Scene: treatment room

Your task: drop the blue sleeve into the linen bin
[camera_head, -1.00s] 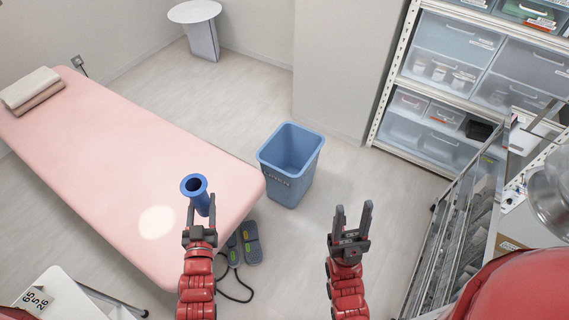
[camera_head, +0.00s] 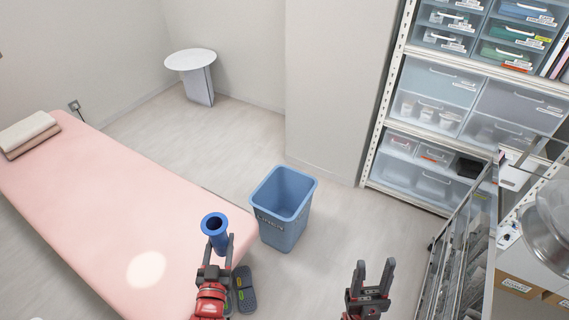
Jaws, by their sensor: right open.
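The blue sleeve (camera_head: 215,228) is a short tube with a flared rim. My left gripper (camera_head: 214,265) is shut on its lower part and holds it upright, in front of the pink bed's right end in the picture. The linen bin (camera_head: 283,214) is a blue square open-topped bin on the floor, to the right of the sleeve; the part of its inside that shows looks empty. My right gripper (camera_head: 373,276) is open and empty, to the right of and nearer than the bin.
The pink bed (camera_head: 95,205) fills the left, with folded towels (camera_head: 28,134) on it. Slippers (camera_head: 245,289) lie on the floor by its end. A shelf of drawers (camera_head: 440,95) and a metal cart (camera_head: 462,255) stand at the right. Floor between the bin and the cart is clear.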

